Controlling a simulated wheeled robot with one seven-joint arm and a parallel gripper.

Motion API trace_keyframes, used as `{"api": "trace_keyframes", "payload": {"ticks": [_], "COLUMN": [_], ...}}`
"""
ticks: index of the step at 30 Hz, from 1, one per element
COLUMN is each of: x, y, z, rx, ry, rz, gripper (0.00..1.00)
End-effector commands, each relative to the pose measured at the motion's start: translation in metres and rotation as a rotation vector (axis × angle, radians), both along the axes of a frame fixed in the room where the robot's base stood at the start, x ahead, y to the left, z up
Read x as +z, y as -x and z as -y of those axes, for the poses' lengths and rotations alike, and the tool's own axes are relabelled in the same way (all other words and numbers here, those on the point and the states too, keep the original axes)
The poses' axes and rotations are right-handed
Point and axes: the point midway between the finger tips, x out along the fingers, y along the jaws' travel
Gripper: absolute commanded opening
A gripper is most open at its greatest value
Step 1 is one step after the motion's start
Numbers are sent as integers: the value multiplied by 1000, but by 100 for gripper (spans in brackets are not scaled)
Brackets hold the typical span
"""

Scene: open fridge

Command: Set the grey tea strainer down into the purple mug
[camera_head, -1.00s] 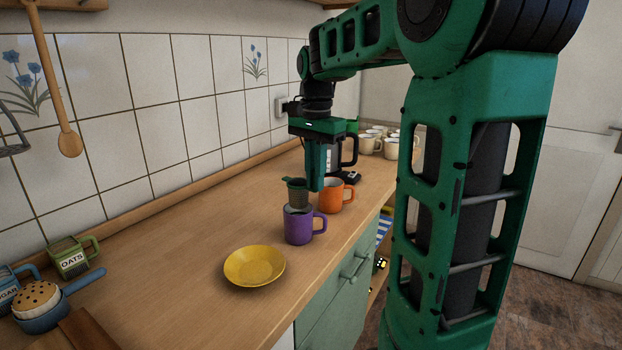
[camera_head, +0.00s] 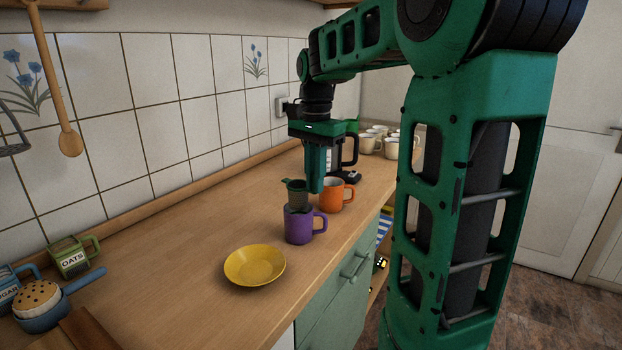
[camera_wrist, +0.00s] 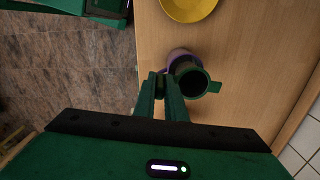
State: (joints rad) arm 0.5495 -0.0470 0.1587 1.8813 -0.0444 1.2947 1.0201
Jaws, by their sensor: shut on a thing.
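The grey tea strainer (camera_head: 297,196) is upright or slightly tilted above the purple mug (camera_head: 299,229), its lower end at the mug's opening. I cannot tell how far inside the rim it reaches. My gripper (camera_head: 315,187) is shut on the strainer's side, to the right of it in the head view. In the wrist view, my fingers (camera_wrist: 163,84) hold the strainer (camera_wrist: 193,84), which covers most of the mug; a purple rim (camera_wrist: 180,54) shows beyond it. The mug stands on the wooden counter with its handle to the right.
An orange mug (camera_head: 333,194) stands close behind the purple mug. A yellow plate (camera_head: 254,266) lies in front of it. A coffee pot (camera_head: 347,157) and several cream mugs (camera_head: 392,147) stand farther back.

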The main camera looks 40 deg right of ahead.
Motion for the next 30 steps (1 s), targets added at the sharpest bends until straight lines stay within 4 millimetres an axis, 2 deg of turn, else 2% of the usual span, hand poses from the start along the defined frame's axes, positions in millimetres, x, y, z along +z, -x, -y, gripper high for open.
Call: {"api": "trace_keyframes", "payload": {"ticks": [30], "x": [-26], "y": [0], "z": [0], "rx": [0], "ry": [-1], "rz": [-1], "gripper": [0]}}
